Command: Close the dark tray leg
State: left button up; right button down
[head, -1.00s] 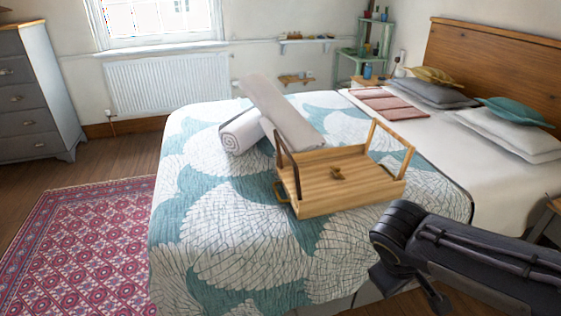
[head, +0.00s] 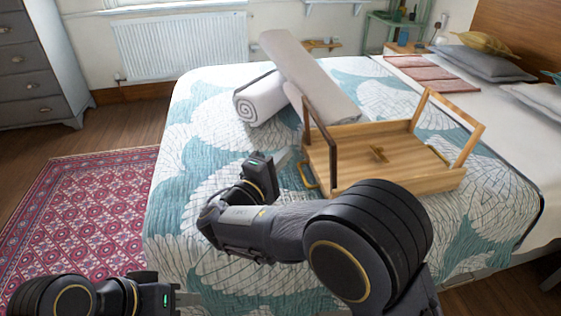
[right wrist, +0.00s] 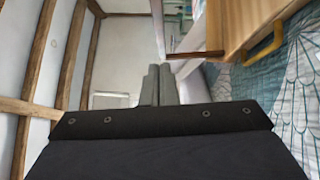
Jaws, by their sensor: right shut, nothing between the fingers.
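The wooden bed tray (head: 385,165) rests on the bed, with its dark leg (head: 318,125) standing up at the left end and a pale leg (head: 462,125) standing up at the right. My right gripper (head: 284,158) is shut and empty, just left of the tray, apart from the dark leg. In the right wrist view its fingers (right wrist: 158,84) are together, with the tray (right wrist: 232,20) and a dark brown bar (right wrist: 195,55), likely the dark leg, above right. My left gripper (head: 188,298) is low at the bottom left, far from the tray; its jaws are too unclear to judge.
A rolled white towel (head: 260,98) and a long pale roll (head: 305,75) lie behind the tray; the long one is close to the dark leg. A brass handle (head: 307,176) sticks out at the tray's left end. Bare quilt (head: 200,130) lies left of the tray.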

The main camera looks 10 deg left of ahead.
aim_at(321, 130)
jog(key=w+d, duration=0.4)
jog(key=w+d+r, duration=0.1)
jog(key=w, duration=0.1)
jog(key=shift+d, duration=0.4)
jog(key=shift+w+d, duration=0.1)
jog(key=shift+d, duration=0.2)
